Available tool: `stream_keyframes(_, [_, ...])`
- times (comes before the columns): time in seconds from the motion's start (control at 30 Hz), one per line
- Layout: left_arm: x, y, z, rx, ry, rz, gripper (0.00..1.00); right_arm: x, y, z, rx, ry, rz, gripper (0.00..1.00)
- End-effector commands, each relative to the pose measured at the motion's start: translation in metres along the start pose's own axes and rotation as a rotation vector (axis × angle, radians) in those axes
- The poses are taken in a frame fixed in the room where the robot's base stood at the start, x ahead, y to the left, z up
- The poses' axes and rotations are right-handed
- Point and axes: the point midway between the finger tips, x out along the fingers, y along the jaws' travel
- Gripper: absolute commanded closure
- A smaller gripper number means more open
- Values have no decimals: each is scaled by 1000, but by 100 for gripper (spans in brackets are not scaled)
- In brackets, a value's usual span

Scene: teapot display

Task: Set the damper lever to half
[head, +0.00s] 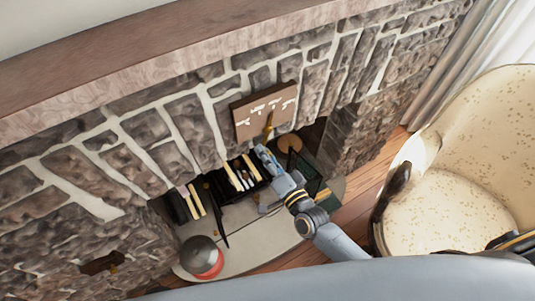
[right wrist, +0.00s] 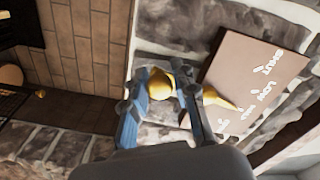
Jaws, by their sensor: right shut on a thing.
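The damper plate (head: 264,112) is a brown board with white lettering on the stone fireplace front. In the right wrist view the plate (right wrist: 255,80) reads SHUT and LOW, with further words too small to read surely. The yellow damper lever (head: 269,130) hangs at the plate's lower edge. In the right wrist view its rounded yellow end (right wrist: 160,84) is between the blue fingers, and its pointed tip (right wrist: 222,100) lies over the plate near the smaller words. My right gripper (head: 262,151) is shut on the lever. My left gripper is not in view.
Below the lever is the dark firebox opening, with a black tray (head: 222,186) of candle-like sticks and tools on the pale hearth (head: 240,240). A dark round pot with a red part (head: 203,258) stands at its front. A cream speckled armchair (head: 455,165) is at right.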

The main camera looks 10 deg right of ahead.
Motion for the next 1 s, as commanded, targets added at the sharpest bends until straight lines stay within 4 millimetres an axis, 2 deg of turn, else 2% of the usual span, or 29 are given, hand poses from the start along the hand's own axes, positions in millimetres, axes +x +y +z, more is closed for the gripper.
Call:
stream_keyframes(0.03, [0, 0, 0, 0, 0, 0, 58, 2, -1, -6, 6, 13, -4, 100])
stream_keyframes(0.37, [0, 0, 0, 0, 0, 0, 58, 2, -1, -6, 6, 13, -4, 100])
stream_keyframes(0.4, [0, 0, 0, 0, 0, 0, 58, 2, -1, -6, 6, 13, -4, 71])
stream_keyframes(0.5, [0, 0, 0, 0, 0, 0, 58, 2, -1, -5, 5, 11, -4, 52])
stream_keyframes(0.83, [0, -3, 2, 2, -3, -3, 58, -2, 0, -1, 4, 3, 0, 52])
stream_keyframes(1.0, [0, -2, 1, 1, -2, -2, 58, -22, 1, -1, 2, 1, 2, 52])
